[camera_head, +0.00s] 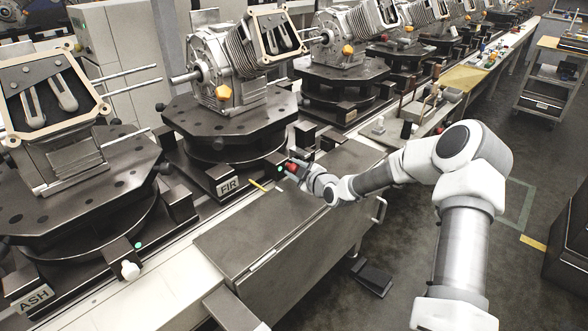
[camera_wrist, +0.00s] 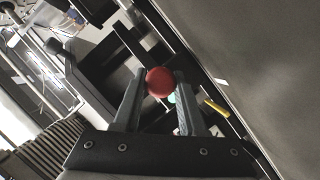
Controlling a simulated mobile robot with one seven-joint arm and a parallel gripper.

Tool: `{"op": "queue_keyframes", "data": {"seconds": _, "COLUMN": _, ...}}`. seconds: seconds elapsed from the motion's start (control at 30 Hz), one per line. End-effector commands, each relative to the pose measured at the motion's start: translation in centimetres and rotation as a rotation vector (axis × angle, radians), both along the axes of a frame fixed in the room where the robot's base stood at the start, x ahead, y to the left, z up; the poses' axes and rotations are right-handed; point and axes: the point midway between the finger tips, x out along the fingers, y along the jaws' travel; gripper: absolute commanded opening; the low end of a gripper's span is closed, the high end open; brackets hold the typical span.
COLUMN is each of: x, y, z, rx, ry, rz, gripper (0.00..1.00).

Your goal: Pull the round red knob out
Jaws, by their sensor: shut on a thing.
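The round red knob (camera_wrist: 159,82) shows in the wrist view between the fingertips of my gripper (camera_wrist: 158,92). My gripper is shut on it, one finger on each side. In the head view the red knob (camera_head: 291,167) is small and partly hidden by my gripper (camera_head: 294,171), at the front side of the fixture marked FIR (camera_head: 228,187). A small green light glows beside the knob in both views. How far the knob stands out from its mount cannot be told.
A dark-topped cabinet (camera_head: 285,222) stands in front of the FIR fixture, below my arm. A yellow stick-like piece (camera_wrist: 216,108) lies near the knob. The fixture marked ASH (camera_head: 35,298) is at the left, with a white knob (camera_head: 130,270).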

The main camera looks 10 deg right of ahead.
Motion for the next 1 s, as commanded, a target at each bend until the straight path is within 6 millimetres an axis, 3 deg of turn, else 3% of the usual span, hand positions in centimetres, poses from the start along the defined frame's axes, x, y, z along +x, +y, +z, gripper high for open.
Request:
{"op": "queue_keyframes", "data": {"seconds": 0.8, "x": -1.8, "y": -1.5, "z": -0.1, "rx": 0.001, "ry": 0.002, "rz": -0.003, "gripper": 0.00}}
{"op": "queue_keyframes", "data": {"seconds": 0.83, "x": -1.8, "y": -1.5, "z": -0.1, "rx": 0.000, "ry": 0.003, "rz": -0.002, "gripper": 0.44}}
{"op": "queue_keyframes", "data": {"seconds": 1.0, "x": -1.8, "y": -1.4, "z": -0.1, "rx": 0.000, "ry": 0.001, "rz": -0.002, "gripper": 0.71}}
